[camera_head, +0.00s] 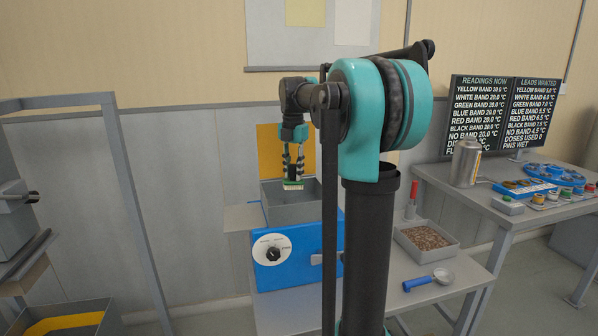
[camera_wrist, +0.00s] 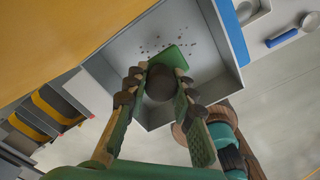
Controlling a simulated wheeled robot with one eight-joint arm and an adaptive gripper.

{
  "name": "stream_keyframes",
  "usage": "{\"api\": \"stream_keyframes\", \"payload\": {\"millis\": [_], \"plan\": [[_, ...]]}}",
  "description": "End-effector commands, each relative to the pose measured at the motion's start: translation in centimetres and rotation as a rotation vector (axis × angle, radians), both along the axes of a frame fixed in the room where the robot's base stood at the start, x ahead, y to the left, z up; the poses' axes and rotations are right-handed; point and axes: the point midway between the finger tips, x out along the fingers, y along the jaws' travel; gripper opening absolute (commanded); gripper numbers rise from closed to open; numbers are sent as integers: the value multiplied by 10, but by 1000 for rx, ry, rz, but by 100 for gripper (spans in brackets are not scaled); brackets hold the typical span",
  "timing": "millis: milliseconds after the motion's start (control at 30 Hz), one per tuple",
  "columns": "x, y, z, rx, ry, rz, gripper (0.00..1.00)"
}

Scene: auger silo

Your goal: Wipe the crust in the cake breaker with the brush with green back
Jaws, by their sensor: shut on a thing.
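My gripper (camera_head: 293,170) is shut on the brush with green back (camera_head: 292,185). The brush hangs with its pale bristles down at the open top of the grey cake breaker hopper (camera_head: 292,213). In the wrist view my gripper (camera_wrist: 160,85) grips the dark round handle, and the green back (camera_wrist: 170,57) shows beyond it, over the hopper's floor. Dark specks of crust (camera_wrist: 182,30) lie scattered on that floor (camera_wrist: 125,70) around the brush. The bristles are hidden in the wrist view, and I cannot tell whether they touch the floor.
The hopper sits on a blue machine (camera_head: 318,268) with a white dial (camera_head: 272,252). A tray of brown granules (camera_head: 425,255), a blue-handled scoop (camera_head: 428,281) and a red-handled tool (camera_head: 412,198) are to the right. A can (camera_head: 466,163) stands on the right bench. An orange panel (camera_head: 268,150) is behind the hopper.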

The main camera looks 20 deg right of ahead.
Motion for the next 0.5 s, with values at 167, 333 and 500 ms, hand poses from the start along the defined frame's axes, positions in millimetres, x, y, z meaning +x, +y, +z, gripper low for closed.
{"api": "stream_keyframes", "payload": {"millis": [167, 333, 500], "plan": [[3, 15, -1, 6, -3, 18, 0], [3, 28, -1, 6, -1, 18, 0], [3, 36, 0, 6, -1, 18, 0]]}}
